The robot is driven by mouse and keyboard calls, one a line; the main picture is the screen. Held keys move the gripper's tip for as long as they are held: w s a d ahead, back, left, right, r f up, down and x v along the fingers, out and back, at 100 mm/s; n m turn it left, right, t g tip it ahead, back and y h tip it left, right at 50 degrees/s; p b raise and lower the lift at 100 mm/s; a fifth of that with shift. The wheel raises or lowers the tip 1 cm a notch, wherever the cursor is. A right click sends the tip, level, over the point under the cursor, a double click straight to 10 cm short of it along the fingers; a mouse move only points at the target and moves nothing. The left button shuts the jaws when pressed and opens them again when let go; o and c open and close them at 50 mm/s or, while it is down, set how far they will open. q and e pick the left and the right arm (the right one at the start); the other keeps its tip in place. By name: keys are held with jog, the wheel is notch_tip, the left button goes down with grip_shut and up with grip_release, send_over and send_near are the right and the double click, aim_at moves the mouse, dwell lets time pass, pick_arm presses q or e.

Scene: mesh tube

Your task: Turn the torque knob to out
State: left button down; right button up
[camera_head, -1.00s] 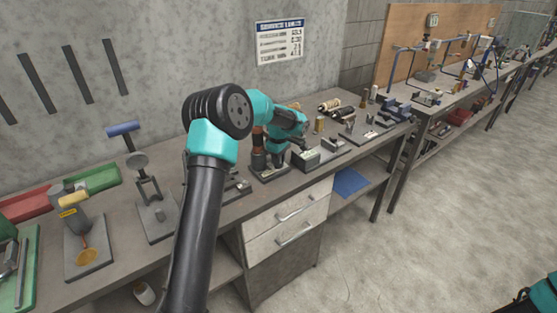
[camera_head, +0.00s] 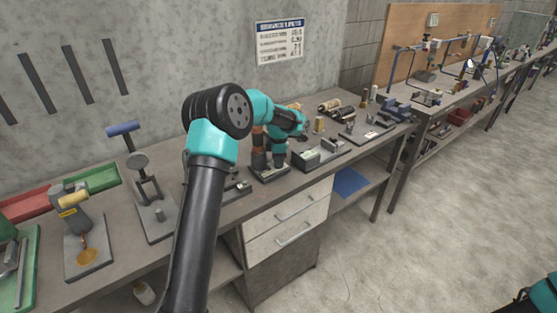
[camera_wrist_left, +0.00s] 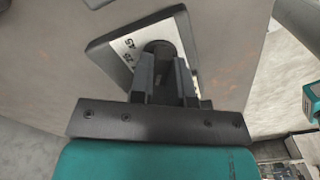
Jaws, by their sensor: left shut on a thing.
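The torque knob (camera_wrist_left: 160,47) is a dark round knob on a plate with a white, numbered dial face (camera_wrist_left: 126,50), seen in the left wrist view. My left gripper (camera_wrist_left: 163,66) is shut on the knob, its two dark fingers on either side of it. The fingers hide part of the knob and dial, so I cannot tell where it points. In the head view my left gripper (camera_head: 269,166) reaches down to a small fixture on the bench, and the knob is hidden there.
The bench (camera_head: 215,215) carries several fixtures. A grey box device (camera_head: 306,158) stands just right of my left gripper. A press-like stand (camera_head: 150,190) and a yellow-handled tool (camera_head: 75,215) are at left.

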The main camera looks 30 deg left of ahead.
pick_arm(q)
jog(key=shift+n, duration=0.4)
jog(key=c, duration=1.1)
grip_release()
jog(key=shift+r, duration=0.15)
notch_tip(320, 180, up, 17)
jog(key=shift+r, duration=0.1)
